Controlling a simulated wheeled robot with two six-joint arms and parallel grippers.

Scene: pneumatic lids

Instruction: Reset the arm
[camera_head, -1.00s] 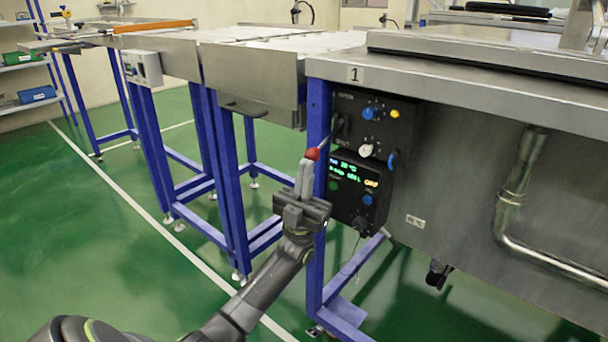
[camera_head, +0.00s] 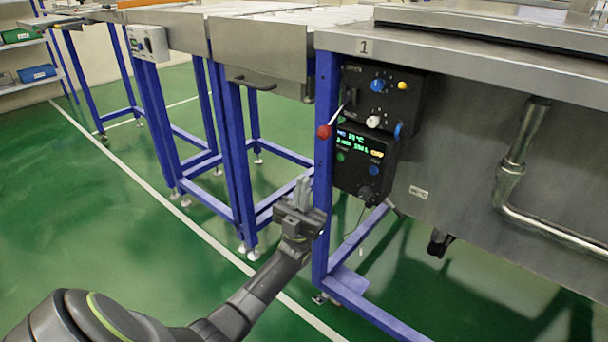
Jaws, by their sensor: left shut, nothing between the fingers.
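My left gripper (camera_head: 304,184) is shut and empty, with its fingers pointing up. It is below and a little left of the red-knobbed lever (camera_head: 324,132), clearly apart from it. The lever sticks out on a thin rod from the upper black control panel (camera_head: 378,92). That panel also carries a blue knob, a yellow button and a white knob. Below it, the lower control panel (camera_head: 364,157) has a lit green display and more knobs. My right gripper does not show.
A steel machine marked 1 (camera_head: 470,150) fills the right side, with a bent pipe (camera_head: 508,185). A blue frame leg (camera_head: 325,190) stands close to the gripper. More steel tables on blue legs run back left. The green floor (camera_head: 110,235) at left is clear.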

